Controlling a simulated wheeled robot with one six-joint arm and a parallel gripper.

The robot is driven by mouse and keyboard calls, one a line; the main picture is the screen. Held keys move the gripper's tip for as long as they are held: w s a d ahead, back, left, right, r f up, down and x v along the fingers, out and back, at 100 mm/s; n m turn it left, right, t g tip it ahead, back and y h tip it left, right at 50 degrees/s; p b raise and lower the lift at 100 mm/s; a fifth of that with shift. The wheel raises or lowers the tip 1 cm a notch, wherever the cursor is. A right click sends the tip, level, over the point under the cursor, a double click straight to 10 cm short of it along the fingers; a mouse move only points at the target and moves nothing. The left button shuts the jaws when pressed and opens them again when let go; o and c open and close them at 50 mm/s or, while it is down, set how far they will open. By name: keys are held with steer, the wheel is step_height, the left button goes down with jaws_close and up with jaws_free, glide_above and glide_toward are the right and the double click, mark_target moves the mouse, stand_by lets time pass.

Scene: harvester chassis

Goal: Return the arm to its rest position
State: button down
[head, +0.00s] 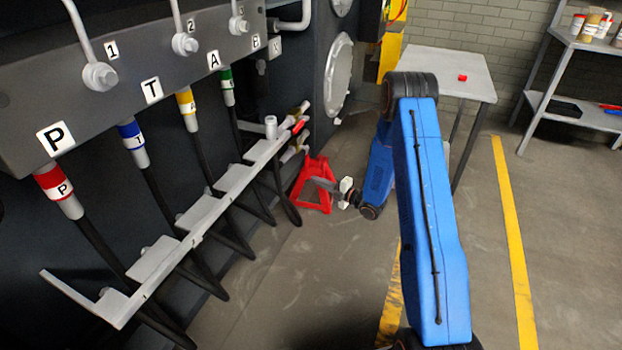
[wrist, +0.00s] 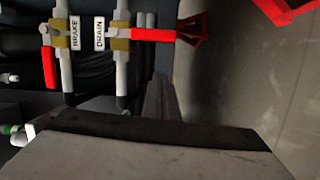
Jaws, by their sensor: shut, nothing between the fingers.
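My blue arm (head: 425,200) rises from the bottom of the head view, bends at a dark joint, and reaches down and left. My gripper (head: 318,184) is at its end, low above the floor in front of a red stand (head: 312,200). I cannot tell whether it touches the stand. In the wrist view, the narrow dark fingers (wrist: 160,88) are together with nothing held. Beyond them are two pipes with tags, BRAKE (wrist: 76,33) and DRAIN (wrist: 100,33). The BRAKE red handle (wrist: 49,65) lies along its pipe; the DRAIN red handle (wrist: 150,35) lies across its pipe.
A grey bracket (head: 205,215) and hoses with coloured bands stand at the left below a labelled manifold (head: 150,60). A table (head: 440,68) with a small red item (head: 462,77) stands behind my arm. Shelves (head: 575,110) are at right. The floor at right is clear.

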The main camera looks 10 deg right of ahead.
steer(key=s+d+r+m+h, duration=0.2)
steer(key=d+r+m+h, duration=0.1)
steer(key=r, duration=0.4)
steer(key=s+d+r+m+g+h, duration=0.1)
steer(key=s+d+r+m+h, duration=0.15)
steer(key=r, duration=0.55)
steer(key=s+d+r+m+h, duration=0.2)
steer(key=r+m+h, duration=0.2)
steer(key=r, duration=0.3)
steer(key=s+d+r+m+g+h, duration=0.1)
steer(key=s+r+m+g+h, duration=0.1)
steer(key=s+r+m, duration=0.4)
steer(key=s+a+r+m+g, duration=0.1)
steer(key=s+m+g, duration=0.1)
steer(key=s, duration=1.2)
steer(key=s+a+r+m+g, duration=0.2)
steer(key=s+m, duration=0.2)
steer(key=s, duration=1)
steer(key=s+a+r+m+g, duration=0.1)
steer(key=s+a+m, duration=0.1)
steer(key=s, duration=1.2)
steer(key=shift+a+r+m+g, duration=0.25)
steer(key=shift+r+m+g, duration=0.15)
steer(key=shift+m, duration=0.45)
